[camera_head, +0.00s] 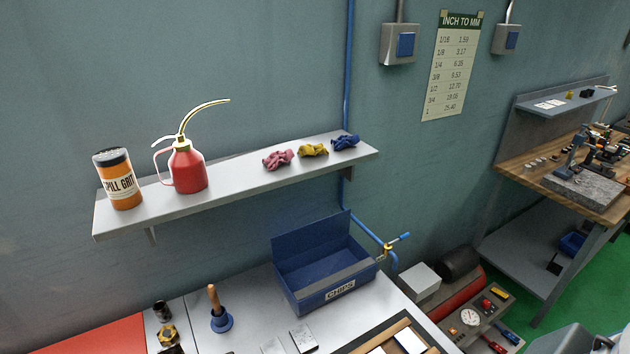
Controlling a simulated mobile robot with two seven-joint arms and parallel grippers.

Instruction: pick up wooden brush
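No plainly recognisable wooden brush shows in the head view. A tool with an upright wooden handle (214,299) and a flared blue base (221,323) stands on the grey cart top (250,301); I cannot tell whether it is a brush. Neither of my grippers is in view.
A blue CHIPS bin (339,292) stands right of the handled tool. Small metal blocks (303,338) and a wood-edged tray (437,350) lie near the front. A wall shelf (240,182) overhangs behind, holding a red oil can (188,170), a spill grit canister (120,185) and crumpled rags (313,150).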

